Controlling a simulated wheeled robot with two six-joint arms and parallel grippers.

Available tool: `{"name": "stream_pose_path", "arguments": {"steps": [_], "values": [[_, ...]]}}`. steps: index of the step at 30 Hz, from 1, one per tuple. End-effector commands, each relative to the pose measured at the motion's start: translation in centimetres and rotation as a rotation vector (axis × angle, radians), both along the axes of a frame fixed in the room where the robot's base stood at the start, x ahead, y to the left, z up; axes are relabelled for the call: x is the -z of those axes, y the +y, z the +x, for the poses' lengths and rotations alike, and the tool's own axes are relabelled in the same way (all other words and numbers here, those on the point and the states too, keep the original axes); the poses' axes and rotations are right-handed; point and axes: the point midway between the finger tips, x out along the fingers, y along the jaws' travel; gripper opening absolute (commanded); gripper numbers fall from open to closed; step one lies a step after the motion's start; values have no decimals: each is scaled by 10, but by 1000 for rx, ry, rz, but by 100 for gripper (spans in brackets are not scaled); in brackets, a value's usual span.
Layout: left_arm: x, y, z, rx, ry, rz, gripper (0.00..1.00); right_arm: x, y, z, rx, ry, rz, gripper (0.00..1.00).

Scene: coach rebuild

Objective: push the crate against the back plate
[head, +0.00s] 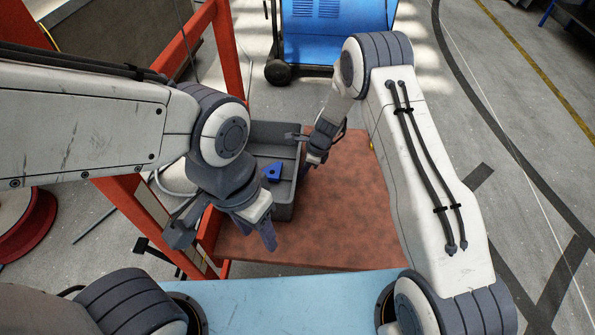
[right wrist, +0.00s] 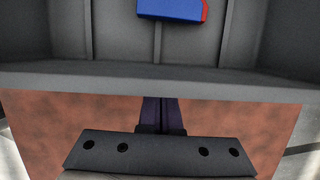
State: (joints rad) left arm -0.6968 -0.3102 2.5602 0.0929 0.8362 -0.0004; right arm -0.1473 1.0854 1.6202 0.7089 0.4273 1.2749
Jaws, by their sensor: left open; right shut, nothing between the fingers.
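The grey open crate (head: 284,213) stands on the reddish-brown table top, partly hidden by my left arm. A blue block (head: 272,171) lies inside it; in the right wrist view the block (right wrist: 168,9) shows a red end. My right gripper (head: 304,172) is shut and empty, at the outside of the crate's right wall. In the right wrist view its fingers (right wrist: 160,112) reach to the crate's wall (right wrist: 160,82); I cannot tell if they touch. I cannot make out the back plate for sure.
The reddish-brown table top (head: 345,205) is bare right of the crate. An orange-red frame (head: 222,50) stands left of and behind the crate. A blue wheeled cart (head: 325,35) stands on the floor behind. A light blue surface (head: 285,300) lies in front.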

Motion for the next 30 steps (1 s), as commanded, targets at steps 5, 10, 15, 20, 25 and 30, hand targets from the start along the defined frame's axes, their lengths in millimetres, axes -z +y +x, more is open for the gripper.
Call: {"name": "stream_pose_path", "arguments": {"steps": [5,10,15,20,25,30], "values": [[0,0,0,0,0,0,50,0,1,0,0,0,0,0],[0,0,0,0,0,0,50,0,0,0,-1,1,0,0],[0,0,0,0,0,0,50,0,-12,-2,-4,0,0,0],[-3,0,0,0,0,0,50,-12,-30,-3,-17,-4,0,0],[-10,0,0,0,0,0,50,-52,-42,-6,-17,-4,0,0],[-14,0,0,0,0,0,50,-80,-50,-8,-17,-2,1,0]]}}
